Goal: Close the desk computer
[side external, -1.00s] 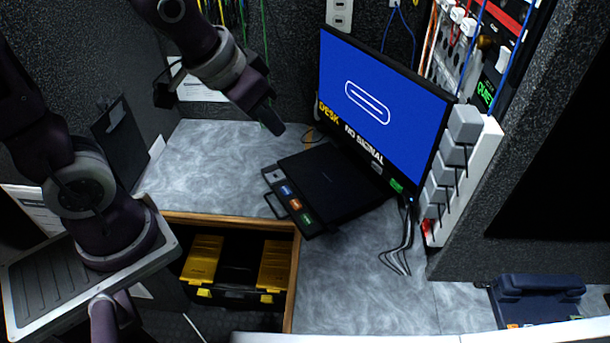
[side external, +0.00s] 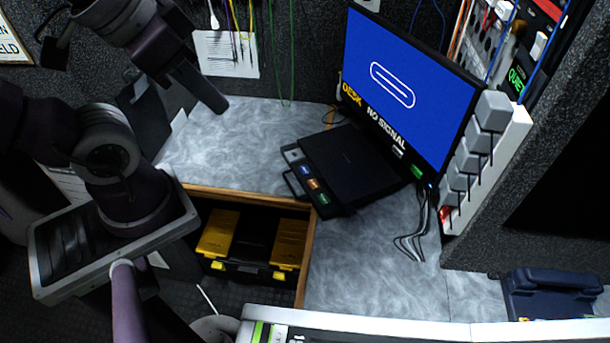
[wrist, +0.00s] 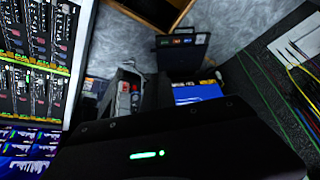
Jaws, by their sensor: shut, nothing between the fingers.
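The desk computer is a flat black base (side external: 354,163) with a handle and coloured labels along its front left edge. A screen (side external: 403,95) stands steeply raised at its right back side, blue and reading "DESK NO SIGNAL", so the computer is open. In the wrist view the labelled base edge (wrist: 183,42) and a blue patch of the screen (wrist: 198,93) show; dark parts hide some of the base. My gripper (side external: 217,104) is shut and empty, in the air left of and apart from the computer.
Hanging wires (side external: 240,45) are behind my gripper. Grey desktop (side external: 375,290) is clear in front.

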